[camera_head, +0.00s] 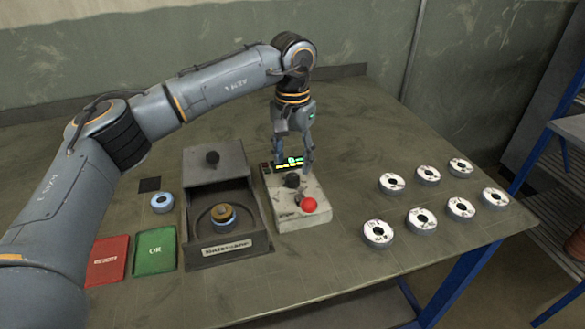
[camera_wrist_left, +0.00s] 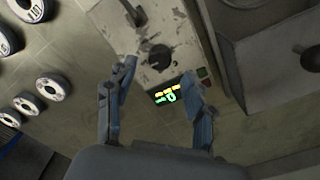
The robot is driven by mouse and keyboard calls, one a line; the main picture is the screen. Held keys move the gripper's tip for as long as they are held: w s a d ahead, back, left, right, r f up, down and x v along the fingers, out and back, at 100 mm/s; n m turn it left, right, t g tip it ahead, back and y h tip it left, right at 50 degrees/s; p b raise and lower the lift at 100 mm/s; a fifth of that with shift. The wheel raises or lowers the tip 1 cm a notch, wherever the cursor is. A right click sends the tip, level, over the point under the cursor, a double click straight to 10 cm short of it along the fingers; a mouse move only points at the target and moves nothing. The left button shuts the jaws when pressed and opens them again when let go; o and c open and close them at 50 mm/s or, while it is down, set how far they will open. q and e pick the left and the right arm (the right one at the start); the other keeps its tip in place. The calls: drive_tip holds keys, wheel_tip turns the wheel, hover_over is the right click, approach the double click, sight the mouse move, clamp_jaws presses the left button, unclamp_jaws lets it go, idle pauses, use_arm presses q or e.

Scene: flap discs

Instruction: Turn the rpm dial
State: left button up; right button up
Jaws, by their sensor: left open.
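The rpm dial (camera_head: 292,181) is a black round knob on top of a worn pale control box (camera_head: 313,188). A lit display (camera_head: 290,161) with green and yellow figures sits behind the dial, and a red button (camera_head: 309,205) sits in front. My left gripper (camera_head: 293,168) points down over the back of the box, open and empty. In the left wrist view the dial (camera_wrist_left: 160,57) lies just beyond and between the spread fingertips (camera_wrist_left: 158,70), with the display (camera_wrist_left: 166,95) between the fingers. I see no clear contact with the dial. My right gripper is out of view.
A dark grey machine (camera_head: 222,245) holding a disc stands left of the box. A blue-edged disc (camera_head: 162,202), a red tray (camera_head: 108,260) and a green tray (camera_head: 155,250) lie further left. Several white-faced discs (camera_head: 422,218) lie on the right. Table between box and discs is clear.

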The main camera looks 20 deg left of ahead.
sight(293, 176)
use_arm(q)
wheel_tip(293, 176, up, 8)
drive_tip(key=shift+r, duration=0.1)
idle(0.4)
